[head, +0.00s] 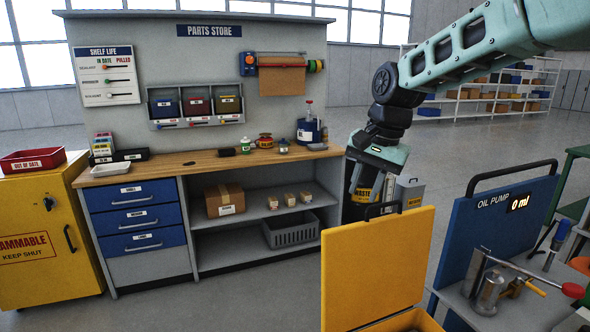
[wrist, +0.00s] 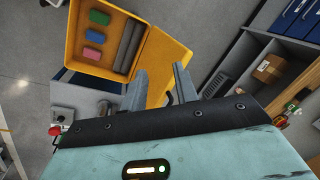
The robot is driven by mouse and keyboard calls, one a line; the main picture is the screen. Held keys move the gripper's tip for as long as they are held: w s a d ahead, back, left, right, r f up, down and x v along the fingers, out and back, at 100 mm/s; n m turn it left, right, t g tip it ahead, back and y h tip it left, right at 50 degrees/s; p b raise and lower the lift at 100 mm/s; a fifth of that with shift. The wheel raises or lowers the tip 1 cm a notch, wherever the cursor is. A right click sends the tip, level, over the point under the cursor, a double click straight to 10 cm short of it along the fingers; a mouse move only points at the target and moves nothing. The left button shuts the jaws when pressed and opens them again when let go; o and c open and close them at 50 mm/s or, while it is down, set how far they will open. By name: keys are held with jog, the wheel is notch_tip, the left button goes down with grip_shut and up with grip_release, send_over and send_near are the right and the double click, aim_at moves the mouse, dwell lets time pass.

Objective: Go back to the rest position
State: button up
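My gripper (head: 366,190) hangs from the teal arm at the right of the head view, pointing down. In the wrist view its two grey fingers (wrist: 160,80) stand apart with nothing between them, so it is open and empty. In the head view it is just above and behind the raised lid of a yellow case (head: 375,265). The wrist view shows the open case (wrist: 160,45), with green, pink and blue blocks and grey rolls inside. I cannot tell the exact gap between fingers and case.
A parts-store bench (head: 190,165) with drawers and shelves stands at the back left. A yellow flammables cabinet (head: 45,240) is at the far left. A blue oil pump panel (head: 490,230) stands right of the case. A waste bin (head: 360,208) is behind my gripper. Open floor (head: 240,295) lies in front.

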jog(key=s+a+f+n, duration=0.1)
jog(key=s+a+n, duration=0.1)
jog(key=s, duration=0.4)
jog(key=s+a+f+n+g, duration=0.1)
jog(key=s+n, duration=0.1)
jog(key=s, duration=0.4)
jog(key=s+a+f+n, duration=0.2)
jog(key=s+n, duration=0.1)
jog(key=s, duration=0.2)
jog(key=s+d+f+n, duration=0.2)
jog(key=s+n, duration=0.1)
jog(key=s, duration=0.6)
jog(key=s+d+f+n+h, duration=0.1)
jog(key=s+d+f+n, duration=0.1)
jog(key=s, duration=0.7)
jog(key=shift+f+n+h, duration=0.3)
jog(key=shift+f+n, duration=0.55)
jog(key=shift+n, duration=0.05)
